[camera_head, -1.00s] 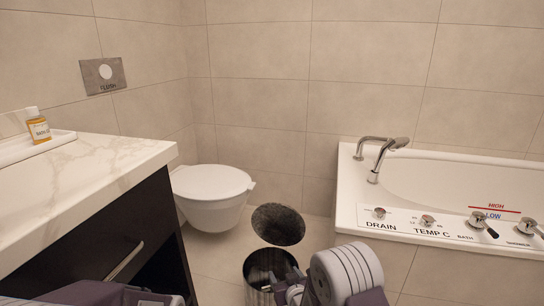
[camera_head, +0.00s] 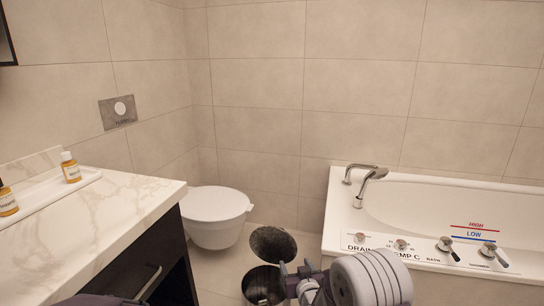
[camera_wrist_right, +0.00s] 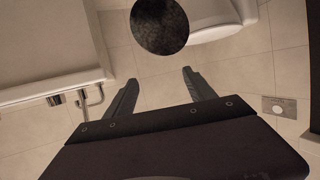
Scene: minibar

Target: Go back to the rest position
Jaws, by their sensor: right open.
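My right gripper (camera_head: 294,271) is low in the head view, in front of and partly over the open bin (camera_head: 262,284). In the right wrist view the two fingers of this gripper (camera_wrist_right: 160,88) stand wide apart with nothing between them. The bin's dark round lid (camera_head: 272,243) is raised and also shows beyond the fingertips in the right wrist view (camera_wrist_right: 159,25). My left gripper does not show; only a dark part of my arm is at the bottom left of the head view.
A marble counter (camera_head: 130,198) with a tray and small amber bottles (camera_head: 70,167) is at the left. A white toilet (camera_head: 214,212) stands behind the bin. A bathtub (camera_head: 340,200) with tap and labelled knobs is at the right. Floor shows between counter and tub.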

